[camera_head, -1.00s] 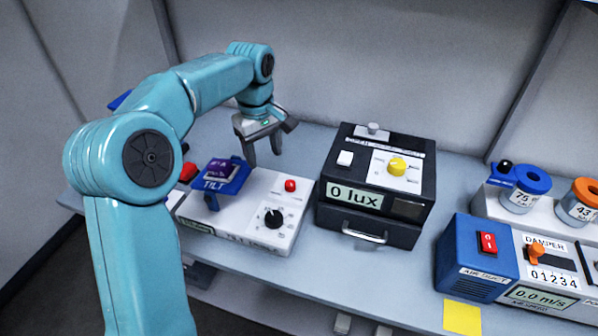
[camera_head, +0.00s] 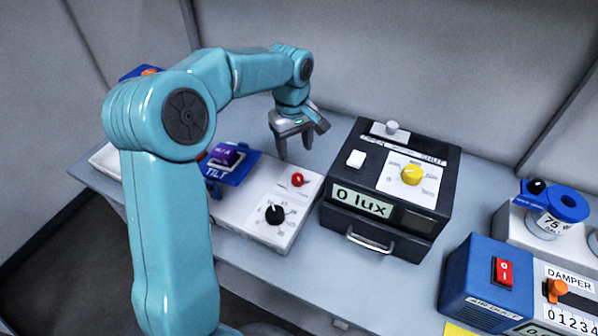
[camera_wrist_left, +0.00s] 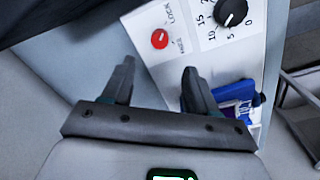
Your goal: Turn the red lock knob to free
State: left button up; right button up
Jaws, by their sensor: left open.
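The red lock knob (camera_head: 297,180) is a small round knob on the white tilt unit (camera_head: 250,225). In the left wrist view the red knob (camera_wrist_left: 160,39) sits beside printed words, one reading LOCK, and has a small light mark on it. My left gripper (camera_head: 297,152) is open and empty, above and behind the knob in the head view. In the left wrist view its two fingertips (camera_wrist_left: 158,70) point toward the knob, which lies beyond them, apart from both. My right gripper is not in view.
A black dial (camera_head: 274,214) and a blue TILT platform (camera_head: 232,166) are on the same unit. A black box (camera_head: 345,222) reading 0 lux, with a yellow knob (camera_head: 412,174), stands close on the right. A blue air duct unit (camera_head: 470,285) is farther right.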

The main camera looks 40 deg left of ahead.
aim_at(297, 177)
pick_arm(q)
notch_tip(297, 177, down, 10)
jog(key=shift+w+d+f+p, duration=0.1)
jog(key=shift+w+d+p, duration=0.05)
jog(key=shift+p, duration=0.3)
jog(key=shift+f, duration=0.15)
jog(key=c, duration=1.1)
